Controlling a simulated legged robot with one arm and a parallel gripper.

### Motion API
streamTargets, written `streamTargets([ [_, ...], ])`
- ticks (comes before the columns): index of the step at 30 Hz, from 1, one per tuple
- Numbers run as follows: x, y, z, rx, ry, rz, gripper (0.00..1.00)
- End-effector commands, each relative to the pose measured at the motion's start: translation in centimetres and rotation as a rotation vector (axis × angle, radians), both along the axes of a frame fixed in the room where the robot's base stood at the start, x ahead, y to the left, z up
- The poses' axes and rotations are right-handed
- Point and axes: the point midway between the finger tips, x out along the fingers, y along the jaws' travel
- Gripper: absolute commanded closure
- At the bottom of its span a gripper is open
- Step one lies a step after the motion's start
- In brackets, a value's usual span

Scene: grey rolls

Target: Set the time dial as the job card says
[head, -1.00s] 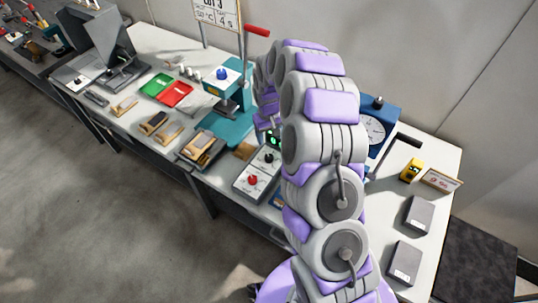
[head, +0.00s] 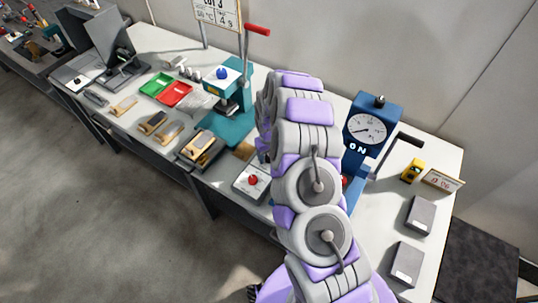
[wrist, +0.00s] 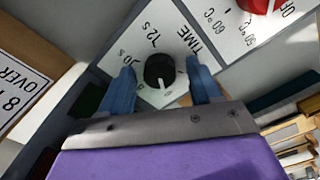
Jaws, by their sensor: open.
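The time dial (wrist: 160,68) is a black round knob on a white panel marked TIME in the wrist view. Its white pointer faces the gripper's palm; 12 s is legible on the far side, and another seconds mark at left is partly covered. My gripper (wrist: 161,70) is open, with one blue finger on each side of the knob; contact cannot be told. In the head view my arm hides the gripper and the time dial. The control box (head: 240,187) shows there with its red knob (head: 252,180). The job card (head: 217,12) stands behind, cropped at the top; its time looks like 4 s.
The red temperature dial (wrist: 258,4) is close to the right of the time dial. The teal press (head: 232,95) with a red lever (head: 257,30) stands left of my arm. A blue gauge unit (head: 374,122) stands to the right. Grey boxes (head: 421,215) lie at the right end.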

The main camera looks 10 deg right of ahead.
Motion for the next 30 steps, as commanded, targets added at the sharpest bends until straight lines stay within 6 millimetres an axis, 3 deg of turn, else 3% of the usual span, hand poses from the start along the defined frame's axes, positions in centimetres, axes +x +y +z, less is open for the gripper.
streamTargets([
  [3, 0.0, 0.0, 0.01, 0.0, 0.0, 0.0, 0.38],
  [20, -0.03, -0.01, 0.0, 0.0, 0.001, 0.0, 0.91],
  [30, -0.03, -0.04, -0.07, 0.001, 0.001, 0.044, 0.93],
])
